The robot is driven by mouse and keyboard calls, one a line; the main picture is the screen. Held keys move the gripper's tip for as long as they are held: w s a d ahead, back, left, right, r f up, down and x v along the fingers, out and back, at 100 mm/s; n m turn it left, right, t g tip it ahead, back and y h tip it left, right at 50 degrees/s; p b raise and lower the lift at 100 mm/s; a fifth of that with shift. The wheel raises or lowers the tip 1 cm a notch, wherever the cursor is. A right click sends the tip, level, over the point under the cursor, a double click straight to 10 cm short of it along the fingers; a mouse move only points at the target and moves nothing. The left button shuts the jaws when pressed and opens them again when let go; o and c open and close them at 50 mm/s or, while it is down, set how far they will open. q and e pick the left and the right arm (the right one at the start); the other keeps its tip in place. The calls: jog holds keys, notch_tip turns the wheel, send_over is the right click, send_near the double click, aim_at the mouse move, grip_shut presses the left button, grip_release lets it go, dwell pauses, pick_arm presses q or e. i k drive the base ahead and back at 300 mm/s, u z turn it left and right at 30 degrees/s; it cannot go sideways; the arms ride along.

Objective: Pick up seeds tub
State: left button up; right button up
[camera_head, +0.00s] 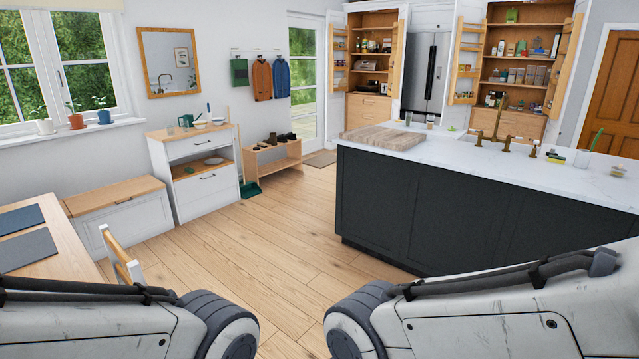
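I cannot pick out the seeds tub. Several small tubs, jars and packets stand on the shelves of the open right cupboard (518,57) at the back, too small to read. The open left cupboard (370,72) also holds jars and other small items. Their open doors carry wooden racks, such as the right cupboard's left door rack (467,62) and right door rack (563,68). Only links of my two arms show at the bottom of the view. Both grippers are out of view.
A dark island (440,205) with a white top stands ahead to the right, between me and the cupboards. A fridge (425,68) stands between the cupboards. A table (50,245) and chair (118,255) are at the left. The wooden floor (270,225) left of the island is clear.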

aim_at(409, 114)
jog(key=i, duration=9.9)
jog(key=z, duration=4.35)
jog(key=i, duration=0.5)
